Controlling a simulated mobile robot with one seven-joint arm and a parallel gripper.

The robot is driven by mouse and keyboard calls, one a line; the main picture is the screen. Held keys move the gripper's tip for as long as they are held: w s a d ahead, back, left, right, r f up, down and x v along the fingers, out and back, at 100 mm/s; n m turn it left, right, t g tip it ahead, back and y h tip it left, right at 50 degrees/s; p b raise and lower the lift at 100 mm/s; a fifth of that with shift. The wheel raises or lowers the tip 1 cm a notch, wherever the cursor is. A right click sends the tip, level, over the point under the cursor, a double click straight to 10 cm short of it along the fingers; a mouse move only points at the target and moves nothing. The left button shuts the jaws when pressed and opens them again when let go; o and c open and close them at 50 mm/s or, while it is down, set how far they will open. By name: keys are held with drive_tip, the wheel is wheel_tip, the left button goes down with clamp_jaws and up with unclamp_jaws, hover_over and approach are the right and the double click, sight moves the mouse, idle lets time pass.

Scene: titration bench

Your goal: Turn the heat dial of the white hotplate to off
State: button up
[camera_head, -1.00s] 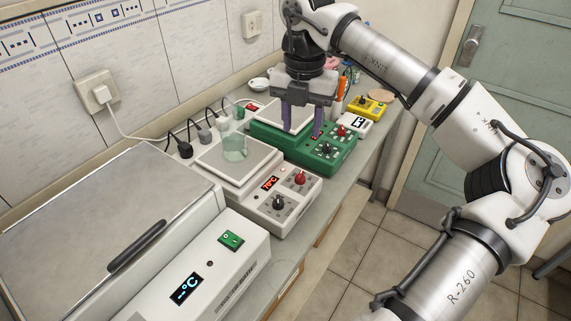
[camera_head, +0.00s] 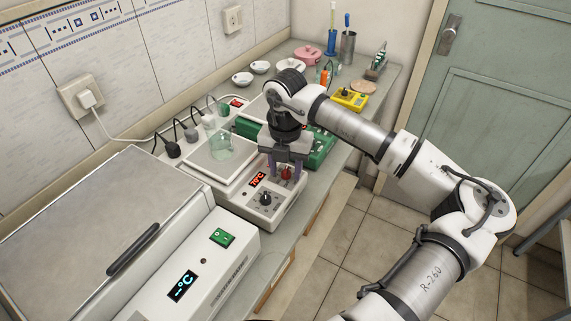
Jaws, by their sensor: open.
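The white hotplate (camera_head: 236,196) stands on the bench at picture centre, with a lit red display (camera_head: 257,179) on its front panel. The panel has a red dial (camera_head: 286,174) on the right and a black dial (camera_head: 265,199) nearer the front. Which one sets the heat cannot be read. My gripper (camera_head: 285,177) is open and points down over the panel, its two purple fingers on either side of the red dial. Contact with the dial cannot be told. A clear flask (camera_head: 220,144) with pale green liquid stands on the hotplate's top.
A green hotplate (camera_head: 320,152) stands just behind, partly hidden by my arm. A large white heating unit (camera_head: 190,268) fills the front left.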

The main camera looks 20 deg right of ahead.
drive_tip(key=shift+c, duration=0.2)
clamp_jaws()
drive_tip(key=shift+f, duration=0.1)
